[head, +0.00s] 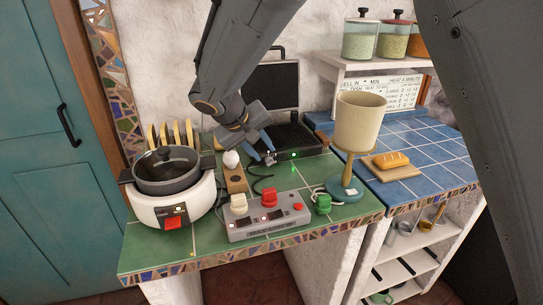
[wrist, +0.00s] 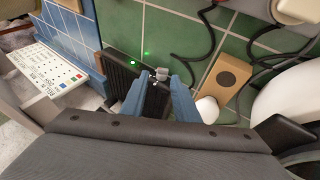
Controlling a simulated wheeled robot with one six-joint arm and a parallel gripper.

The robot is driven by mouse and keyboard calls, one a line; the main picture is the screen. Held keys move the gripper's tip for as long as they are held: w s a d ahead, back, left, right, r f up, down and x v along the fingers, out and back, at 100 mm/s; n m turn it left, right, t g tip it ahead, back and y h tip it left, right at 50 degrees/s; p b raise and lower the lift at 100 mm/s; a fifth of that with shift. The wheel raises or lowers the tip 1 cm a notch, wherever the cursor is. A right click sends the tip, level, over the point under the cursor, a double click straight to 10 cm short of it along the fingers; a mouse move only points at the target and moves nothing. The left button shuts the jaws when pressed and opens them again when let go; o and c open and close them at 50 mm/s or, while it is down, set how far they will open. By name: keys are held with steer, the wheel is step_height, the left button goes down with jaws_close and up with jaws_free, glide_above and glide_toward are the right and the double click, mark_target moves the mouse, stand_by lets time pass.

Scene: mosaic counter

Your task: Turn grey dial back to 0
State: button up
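The grey dial (wrist: 161,73) is a small knob at the front edge of the black grill press (head: 300,140). In the head view the dial (head: 269,158) is small, and its pointer setting cannot be read. My gripper (wrist: 160,80) has two blue fingers, spread with a gap between them. The dial shows in that gap, close to the fingertips; I cannot tell whether either finger touches it. In the head view my gripper (head: 264,151) reaches down from above, just behind the dial.
A control box (head: 268,217) with red and white knobs stands in front, with cables behind it. A white cooker (head: 173,205) is left, near a white egg-shaped object (head: 231,159) on a wooden block (head: 235,180). A beige-shaded lamp (head: 360,122) stands right. Green lights glow near the dial.

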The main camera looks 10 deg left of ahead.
mark_target(270, 163)
steer(key=shift+a+p+x, duration=0.2)
steer(key=shift+p+x, duration=0.05)
steer(key=shift+x, duration=1.15)
steer(key=shift+a+p+x, duration=0.2)
steer(key=shift+p+x, duration=0.05)
steer(key=shift+x, duration=1.15)
steer(key=shift+a+p+x, duration=0.2)
steer(key=shift+p+x, duration=0.05)
steer(key=shift+x, duration=1.15)
steer(key=shift+w, duration=0.15)
jaws_close()
